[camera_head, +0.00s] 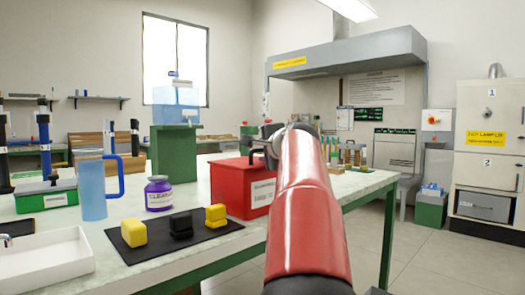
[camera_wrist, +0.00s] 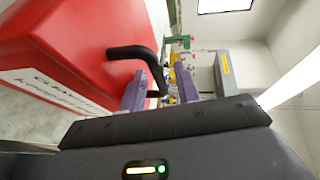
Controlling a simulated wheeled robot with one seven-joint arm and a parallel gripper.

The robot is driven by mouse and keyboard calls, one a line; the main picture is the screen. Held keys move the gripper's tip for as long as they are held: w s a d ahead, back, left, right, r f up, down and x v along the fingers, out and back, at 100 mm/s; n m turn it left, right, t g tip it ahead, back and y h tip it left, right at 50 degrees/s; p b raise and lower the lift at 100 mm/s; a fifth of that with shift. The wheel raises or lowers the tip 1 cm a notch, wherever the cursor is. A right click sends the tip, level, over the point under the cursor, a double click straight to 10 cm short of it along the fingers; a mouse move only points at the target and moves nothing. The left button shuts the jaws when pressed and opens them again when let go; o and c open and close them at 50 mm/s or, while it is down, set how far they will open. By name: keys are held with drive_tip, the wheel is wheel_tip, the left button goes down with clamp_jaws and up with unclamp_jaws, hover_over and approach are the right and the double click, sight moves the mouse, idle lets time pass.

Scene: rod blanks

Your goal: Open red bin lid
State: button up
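The red bin (camera_head: 229,188) stands on the bench with a white label on its front, and its lid looks closed. In the wrist view the bin's red body (camera_wrist: 75,45) fills the upper left, turned on its side. A black bent handle (camera_wrist: 138,52) sticks out from its red surface. My gripper (camera_wrist: 160,88) has its two purple fingers apart, with the handle's end between them; I see a gap at the right finger, and contact with the left one is unclear. In the head view my red arm hides part of the bin and most of the gripper.
On the bench left of the bin are a purple-labelled jar (camera_head: 159,194), a blue jug (camera_head: 93,190) and a black mat (camera_head: 190,243) with yellow and black blocks. A white tray (camera_head: 45,262) lies front left. A rack of tubes (camera_head: 350,158) stands behind my arm.

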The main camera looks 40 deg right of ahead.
drive_tip(key=shift+w+d, duration=0.1)
drive_tip(key=shift+w, duration=0.25)
clamp_jaws()
